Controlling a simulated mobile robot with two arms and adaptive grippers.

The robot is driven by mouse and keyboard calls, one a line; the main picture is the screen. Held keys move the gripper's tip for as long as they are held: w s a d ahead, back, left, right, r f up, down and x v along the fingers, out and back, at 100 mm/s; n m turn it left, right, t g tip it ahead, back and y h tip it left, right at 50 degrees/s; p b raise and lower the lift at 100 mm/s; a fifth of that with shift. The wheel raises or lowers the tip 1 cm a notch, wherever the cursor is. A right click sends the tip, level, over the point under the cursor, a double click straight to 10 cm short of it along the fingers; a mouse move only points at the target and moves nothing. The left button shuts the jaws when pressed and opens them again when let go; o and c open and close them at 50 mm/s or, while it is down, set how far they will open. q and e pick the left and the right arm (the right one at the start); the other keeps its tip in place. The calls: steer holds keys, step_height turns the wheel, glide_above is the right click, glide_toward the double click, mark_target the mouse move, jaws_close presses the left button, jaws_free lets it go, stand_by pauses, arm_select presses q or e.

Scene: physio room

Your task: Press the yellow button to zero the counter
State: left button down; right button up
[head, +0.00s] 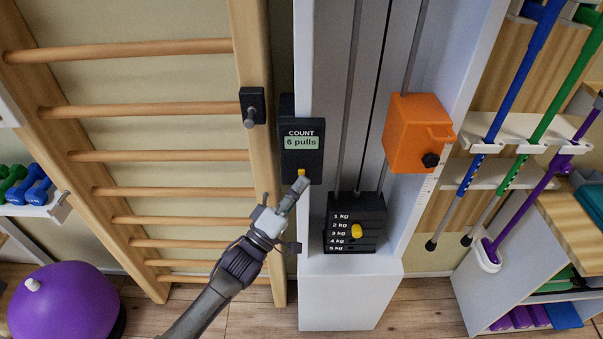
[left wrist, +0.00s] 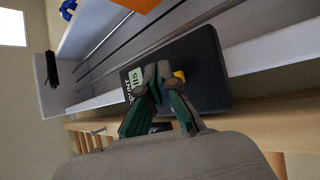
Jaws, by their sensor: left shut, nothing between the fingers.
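The black counter box (head: 288,110) is mounted on the side of the white pulley column. Its display (head: 301,143) reads "COUNT 6 pulls". The small yellow button (head: 301,172) is low on its face. My left gripper (head: 302,182) is shut and empty, its fingertips just below the button in the head view; I cannot tell whether they touch it. In the left wrist view the shut fingers (left wrist: 152,78) are in front of the counter box (left wrist: 205,65), with the yellow button (left wrist: 179,75) partly showing beside them. My right gripper is in neither view.
A weight stack (head: 355,215) with a yellow pin and an orange box (head: 418,133) on a rod are right of the counter. Wooden wall bars (head: 150,109) stand left, with a black knob fitting (head: 252,106) close by. A purple ball (head: 65,305) lies lower left.

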arm_select(q)
steer(key=shift+w, duration=0.25)
steer(key=shift+w+b, duration=0.35)
steer(key=shift+w, duration=0.15)
stand_by(0.6)
steer(key=shift+s, duration=0.15)
steer(key=shift+s+p, duration=0.55)
steer(key=shift+s, duration=0.25)
steer(key=s+p, duration=0.2)
steer(key=s, duration=0.3)
stand_by(0.4)
stand_by(0.6)
